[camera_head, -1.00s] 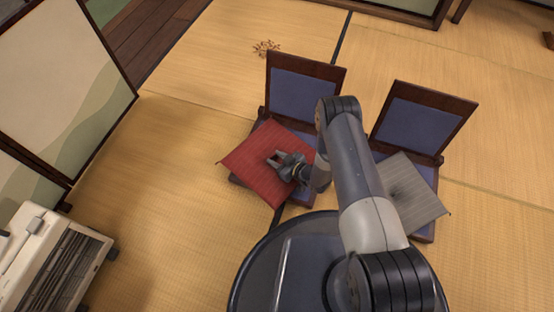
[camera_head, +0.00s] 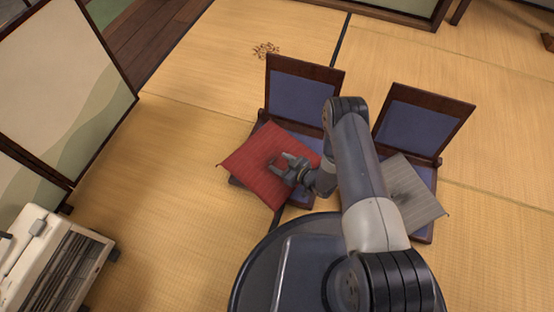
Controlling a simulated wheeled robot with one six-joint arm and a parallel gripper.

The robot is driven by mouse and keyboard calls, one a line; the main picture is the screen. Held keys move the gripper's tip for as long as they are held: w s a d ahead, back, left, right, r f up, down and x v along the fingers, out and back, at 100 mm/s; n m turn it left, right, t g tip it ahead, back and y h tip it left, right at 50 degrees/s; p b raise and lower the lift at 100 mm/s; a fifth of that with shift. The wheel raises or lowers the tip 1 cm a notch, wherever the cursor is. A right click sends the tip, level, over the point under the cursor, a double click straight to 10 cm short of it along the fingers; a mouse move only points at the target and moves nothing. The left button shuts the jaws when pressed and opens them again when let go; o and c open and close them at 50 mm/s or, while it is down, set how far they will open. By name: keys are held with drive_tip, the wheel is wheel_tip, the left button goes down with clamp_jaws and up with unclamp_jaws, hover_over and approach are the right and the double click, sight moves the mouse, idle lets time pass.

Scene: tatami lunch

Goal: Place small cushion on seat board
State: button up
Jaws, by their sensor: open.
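A red square cushion (camera_head: 255,185) lies askew on the seat board (camera_head: 239,183) of the left legless chair, with its left corner jutting past the board. A grey cushion (camera_head: 419,207) lies askew on the seat of the right chair (camera_head: 425,176), its right corner jutting out. My gripper (camera_head: 281,165) is open over the right part of the red cushion, with its fingers pointing left. I cannot tell whether it touches the cloth. My wrist hides the red cushion's right edge and part of the left seat.
Chair backrests (camera_head: 303,97) stand behind the seats. A white slatted appliance (camera_head: 60,265) is at the lower left, beside a painted screen (camera_head: 55,90). Small brown twigs (camera_head: 266,50) lie on the tatami. Open tatami (camera_head: 160,190) spreads left of the chairs.

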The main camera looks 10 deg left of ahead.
sight(277, 164)
drive_tip(key=p+v, duration=0.2)
drive_tip(key=v, duration=0.7)
drive_tip(key=shift+s+d+r+p, duration=0.1)
drive_tip(key=shift+d+p, duration=0.05)
drive_tip(key=shift+p, duration=0.25)
drive_tip(key=b+x, duration=0.4)
drive_tip(key=x, duration=0.7)
drive_tip(key=shift+f+b, duration=0.3)
drive_tip(key=shift+w+a, duration=0.3)
drive_tip(key=shift+a, duration=0.2)
drive_tip(key=shift+d+r+p, duration=0.1)
drive_tip(key=shift+r+p, duration=0.85)
drive_tip(key=shift+r, duration=0.85)
drive_tip(key=shift+f, duration=0.15)
